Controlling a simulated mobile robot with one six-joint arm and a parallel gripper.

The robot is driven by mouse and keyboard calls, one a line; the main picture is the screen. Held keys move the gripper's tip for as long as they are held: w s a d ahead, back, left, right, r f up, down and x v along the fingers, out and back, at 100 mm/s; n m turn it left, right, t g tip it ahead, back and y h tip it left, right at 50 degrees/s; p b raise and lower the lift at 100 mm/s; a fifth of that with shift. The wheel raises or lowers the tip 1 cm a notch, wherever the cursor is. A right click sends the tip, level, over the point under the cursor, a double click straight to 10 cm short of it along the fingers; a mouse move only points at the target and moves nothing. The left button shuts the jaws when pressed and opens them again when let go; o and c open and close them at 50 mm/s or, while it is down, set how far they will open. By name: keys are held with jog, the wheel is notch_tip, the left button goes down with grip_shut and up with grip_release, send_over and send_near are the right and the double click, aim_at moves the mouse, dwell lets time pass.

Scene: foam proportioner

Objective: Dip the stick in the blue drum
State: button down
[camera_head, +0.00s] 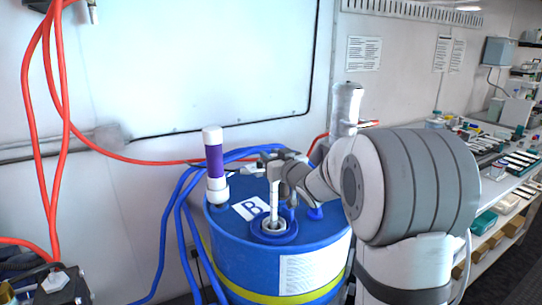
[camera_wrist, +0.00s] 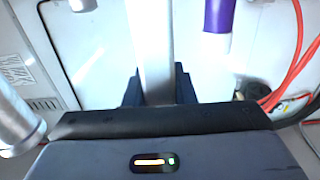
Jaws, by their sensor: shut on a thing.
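The blue drum (camera_head: 270,262) stands in the middle of the head view, with a yellow band and a white label marked B on its lid. A white stick (camera_head: 274,204) stands upright with its lower end at the round opening (camera_head: 274,229) in the lid; how deep it reaches is hidden. My gripper (camera_head: 275,163) is above the lid and shut on the stick. In the wrist view the stick (camera_wrist: 151,50) runs upright between the dark fingers (camera_wrist: 158,86).
A white and purple cylinder (camera_head: 214,165) stands on the drum's left side. Blue hoses (camera_head: 176,205) and red hoses (camera_head: 60,120) run at the left. A shelf with lab items (camera_head: 500,165) is at the right. A white wall with a large panel (camera_head: 220,60) is behind.

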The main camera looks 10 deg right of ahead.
jog(key=shift+f+b, duration=3.75)
jog(key=shift+f, duration=0.8)
notch_tip(320, 180, up, 26)
jog(key=p, duration=2.1)
send_over(275, 187)
jog(key=w, duration=0.2)
jog(key=shift+w+a+r, duration=0.15)
jog(key=shift+a+r, duration=0.05)
jog(key=shift+a, duration=0.1)
jog(key=shift+b, duration=0.3)
